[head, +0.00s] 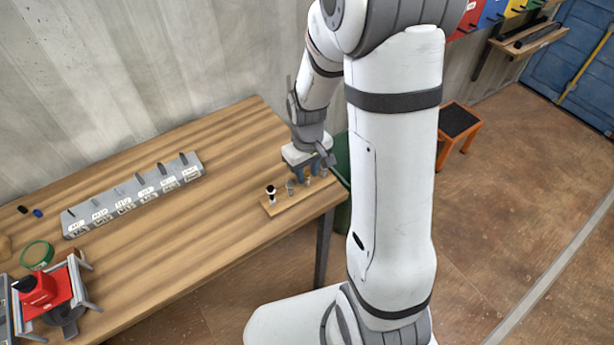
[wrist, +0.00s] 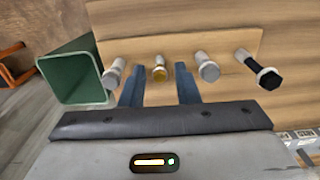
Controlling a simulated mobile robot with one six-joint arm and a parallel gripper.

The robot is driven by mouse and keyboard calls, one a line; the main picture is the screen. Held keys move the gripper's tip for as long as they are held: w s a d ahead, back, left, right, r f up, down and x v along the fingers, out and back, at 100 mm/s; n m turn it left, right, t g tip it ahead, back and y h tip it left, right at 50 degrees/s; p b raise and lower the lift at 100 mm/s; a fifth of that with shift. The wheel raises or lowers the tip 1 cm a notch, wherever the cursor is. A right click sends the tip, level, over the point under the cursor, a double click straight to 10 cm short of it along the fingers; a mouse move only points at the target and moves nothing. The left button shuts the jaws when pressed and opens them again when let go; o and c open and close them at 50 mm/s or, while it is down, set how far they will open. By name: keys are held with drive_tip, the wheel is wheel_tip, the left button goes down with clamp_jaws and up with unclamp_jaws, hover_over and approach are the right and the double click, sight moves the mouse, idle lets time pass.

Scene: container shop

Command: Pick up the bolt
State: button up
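Several bolts stand in a row on a small wooden board (head: 300,196), at the right end of the table. A light grey bolt (wrist: 208,71) is just right of the right finger, and another pale bolt (wrist: 113,72) is by the left finger. A black-headed bolt (wrist: 268,78) is at the far right; it also shows in the head view (head: 270,189). In the head view, my gripper (head: 312,170) is over the board and partly hides the bolts; contact cannot be told.
A green open bin (wrist: 72,80) stands beside the table edge. A grey labelled rack (head: 132,197) lies along the table's back. A red device (head: 40,288) and green tape roll (head: 37,254) are at the left. The middle of the table (head: 190,235) is clear.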

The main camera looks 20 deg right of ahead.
clamp_jaws()
